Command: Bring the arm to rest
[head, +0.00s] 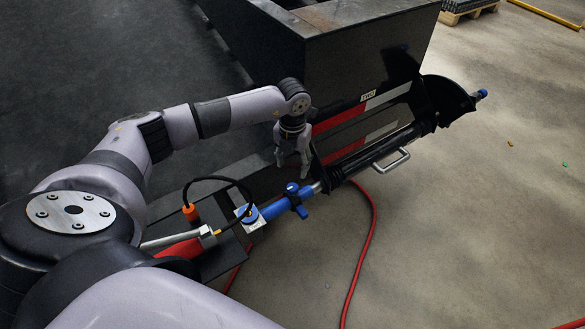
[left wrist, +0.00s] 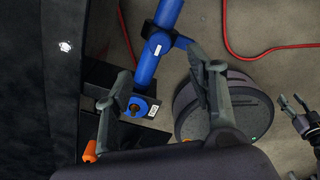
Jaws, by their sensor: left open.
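My left arm reaches in from the left in the head view. Its gripper (head: 292,168) points down beside the dark trailer frame, above the blue fitting of the drawbar. It is open and nothing shows between its fingers. In the left wrist view the two fingers of this gripper (left wrist: 160,75) stand wide apart. A blue tube (left wrist: 150,60) runs below and between them. At the right edge of the left wrist view is what looks like my right gripper (left wrist: 293,104), partly cut off; its jaw state is unclear.
The dark trailer frame (head: 365,65) stands just behind the left gripper. A red hose (head: 362,255) lies on the floor. Floor at right is mostly clear.

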